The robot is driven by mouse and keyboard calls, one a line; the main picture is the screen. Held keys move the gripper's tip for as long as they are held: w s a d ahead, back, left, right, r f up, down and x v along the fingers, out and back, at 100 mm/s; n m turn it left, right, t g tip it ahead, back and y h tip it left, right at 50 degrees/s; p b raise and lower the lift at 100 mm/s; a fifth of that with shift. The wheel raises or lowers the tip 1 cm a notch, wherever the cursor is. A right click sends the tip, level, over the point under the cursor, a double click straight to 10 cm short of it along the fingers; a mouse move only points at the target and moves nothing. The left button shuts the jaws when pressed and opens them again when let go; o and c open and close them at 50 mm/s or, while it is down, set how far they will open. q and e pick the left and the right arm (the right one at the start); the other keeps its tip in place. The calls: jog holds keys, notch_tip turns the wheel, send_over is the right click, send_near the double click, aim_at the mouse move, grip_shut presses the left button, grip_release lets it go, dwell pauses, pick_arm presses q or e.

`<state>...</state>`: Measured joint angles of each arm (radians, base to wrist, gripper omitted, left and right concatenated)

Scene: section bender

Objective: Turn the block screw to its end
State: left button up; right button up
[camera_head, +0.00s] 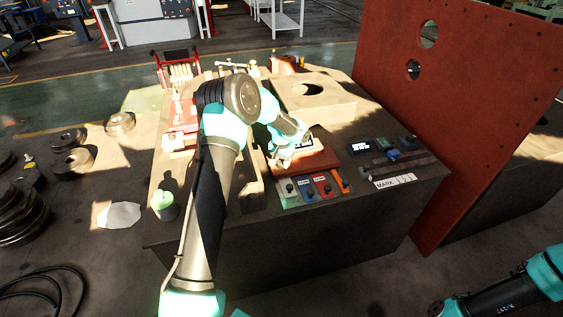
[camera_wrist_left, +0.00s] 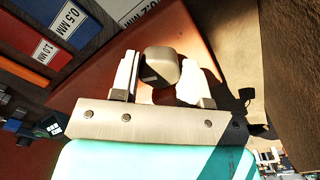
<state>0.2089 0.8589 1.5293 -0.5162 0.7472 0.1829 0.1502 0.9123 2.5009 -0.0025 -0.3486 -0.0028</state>
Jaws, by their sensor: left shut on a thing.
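My left arm reaches over the machine bench (camera_head: 330,235) in the head view. Its gripper (camera_head: 279,160) is low beside a red block (camera_head: 312,164). In the left wrist view the gripper (camera_wrist_left: 160,84) has its two pale fingers on either side of a grey, rounded screw head (camera_wrist_left: 160,62) and is shut on it. The screw head stands over the red block's surface (camera_wrist_left: 95,78). The screw's shaft is hidden, so I cannot tell how far it is turned. My right gripper is out of view; only part of my right arm shows at bottom right.
Labelled colour tabs (camera_head: 307,188) lie along the bench front. A small display (camera_head: 360,147) and a blue knob (camera_head: 393,155) are to the right. A green cup (camera_head: 164,204) stands at the left edge. A tall red panel (camera_head: 465,110) rises at right.

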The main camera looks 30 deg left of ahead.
aim_at(281, 162)
pick_arm(q)
jog(key=o, duration=0.9)
notch_tip(281, 162, up, 18)
jog(key=shift+f, duration=0.25)
